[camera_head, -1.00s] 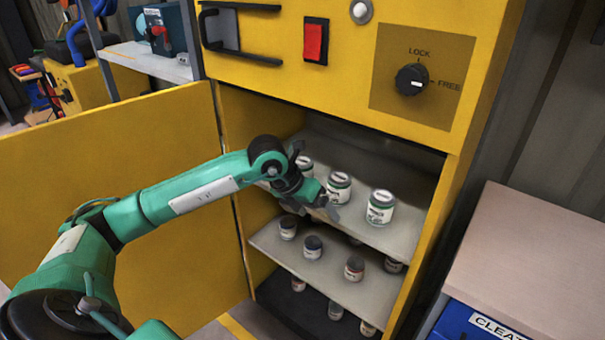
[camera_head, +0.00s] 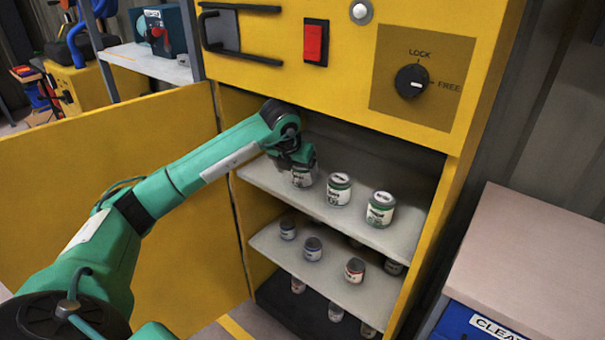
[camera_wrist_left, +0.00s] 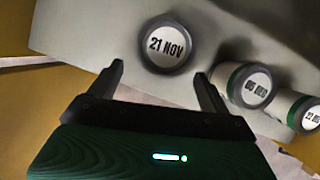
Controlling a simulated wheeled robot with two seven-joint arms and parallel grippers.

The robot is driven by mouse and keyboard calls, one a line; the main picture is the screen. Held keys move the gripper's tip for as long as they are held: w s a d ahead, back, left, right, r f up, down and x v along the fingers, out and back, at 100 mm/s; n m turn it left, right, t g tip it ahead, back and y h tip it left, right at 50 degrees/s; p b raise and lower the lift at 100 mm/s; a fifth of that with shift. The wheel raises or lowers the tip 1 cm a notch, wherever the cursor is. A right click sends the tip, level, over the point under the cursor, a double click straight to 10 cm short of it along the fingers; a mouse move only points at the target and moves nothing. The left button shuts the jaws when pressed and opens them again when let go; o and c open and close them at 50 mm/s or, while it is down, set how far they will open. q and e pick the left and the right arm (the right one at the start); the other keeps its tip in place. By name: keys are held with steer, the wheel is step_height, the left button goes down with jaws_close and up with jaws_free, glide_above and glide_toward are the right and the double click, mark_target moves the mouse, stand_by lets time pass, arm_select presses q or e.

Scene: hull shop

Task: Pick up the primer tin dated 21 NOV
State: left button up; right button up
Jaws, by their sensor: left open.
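The tin dated 21 NOV (camera_wrist_left: 167,46) shows its lid in the left wrist view, just beyond and between my open left fingers (camera_wrist_left: 160,85). In the head view this leftmost tin (camera_head: 302,177) stands on the upper shelf (camera_head: 350,222), partly hidden by my left gripper (camera_head: 296,160). A second tin (camera_head: 339,189), with a green band, stands to its right; its lid in the wrist view (camera_wrist_left: 250,86) has a date I read as 03 DEC, not surely. A third tin (camera_head: 381,209) stands further right; its lid (camera_wrist_left: 312,118) reads partly as 22. My right gripper is out of view.
The yellow cabinet (camera_head: 232,120) stands open, its door (camera_head: 110,190) swung out to the left. The lower shelf (camera_head: 320,268) holds several small tins. A bench (camera_head: 530,260) with a blue bin (camera_head: 470,325) stands at the right.

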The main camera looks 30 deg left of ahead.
arm_select(q)
steer(key=shift+w, duration=0.35)
steer(key=shift+w+a, duration=0.15)
steer(key=shift+w, duration=1)
steer(key=shift+x, duration=1.15)
steer(key=shift+w+a+f, duration=0.1)
steer(key=shift+w+f, duration=0.05)
steer(key=shift+f, duration=0.2)
steer(key=c, duration=1.3)
steer(key=shift+r, duration=0.1)
